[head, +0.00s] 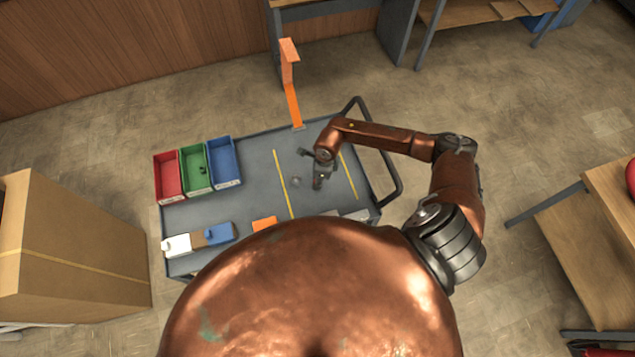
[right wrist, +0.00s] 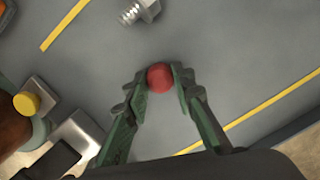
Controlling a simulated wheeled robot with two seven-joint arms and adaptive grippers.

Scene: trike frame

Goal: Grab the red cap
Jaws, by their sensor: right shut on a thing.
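The red cap (right wrist: 160,77) is a small round red piece. In the right wrist view it sits between the two fingertips of my right gripper (right wrist: 161,84), which is shut on it. In the head view my right gripper (head: 318,182) hangs over the right part of the grey cart top, and the cap cannot be made out there. I cannot tell from the frames how far the cap is above the cart top. My left gripper is not in view.
The cart (head: 250,160) carries red (head: 168,178), green (head: 196,167) and blue (head: 225,160) bins at its left. A metal bolt (right wrist: 140,11) lies beyond my gripper. A yellow cap (right wrist: 27,103) shows at the left. An orange bracket (head: 291,85) rises from the back edge.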

